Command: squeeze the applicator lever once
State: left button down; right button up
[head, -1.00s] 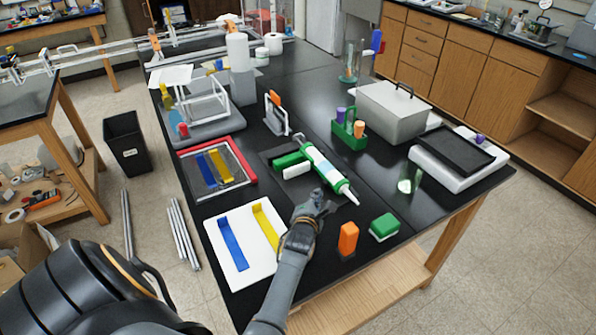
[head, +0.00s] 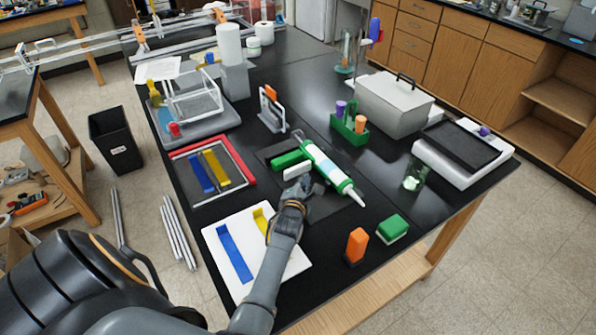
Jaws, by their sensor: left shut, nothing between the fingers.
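The applicator (head: 328,172) is a green and white tube with a pointed white nozzle at its lower right end. It lies on a dark mat on the black table. A green handle (head: 287,160) and a white bar that looks like the lever (head: 297,173) stick out on its left side. My left gripper (head: 299,187) is shut and empty, just on the near side of the white bar. Whether it touches the bar cannot be told. The gripper and wrist cover part of the mat. My right gripper is not in view.
A white board (head: 290,262) with blue and yellow strips lies under my left forearm. An orange block (head: 356,245) and a green block (head: 392,228) stand to the right. A green holder (head: 348,127) and a grey box (head: 395,105) are behind. Black table is bare around the nozzle.

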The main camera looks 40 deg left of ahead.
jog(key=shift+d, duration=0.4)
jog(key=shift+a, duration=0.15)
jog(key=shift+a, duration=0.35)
pick_arm(q)
jog(key=shift+a, duration=0.15)
jog(key=shift+w+a, duration=0.15)
jog(key=shift+a, duration=0.1)
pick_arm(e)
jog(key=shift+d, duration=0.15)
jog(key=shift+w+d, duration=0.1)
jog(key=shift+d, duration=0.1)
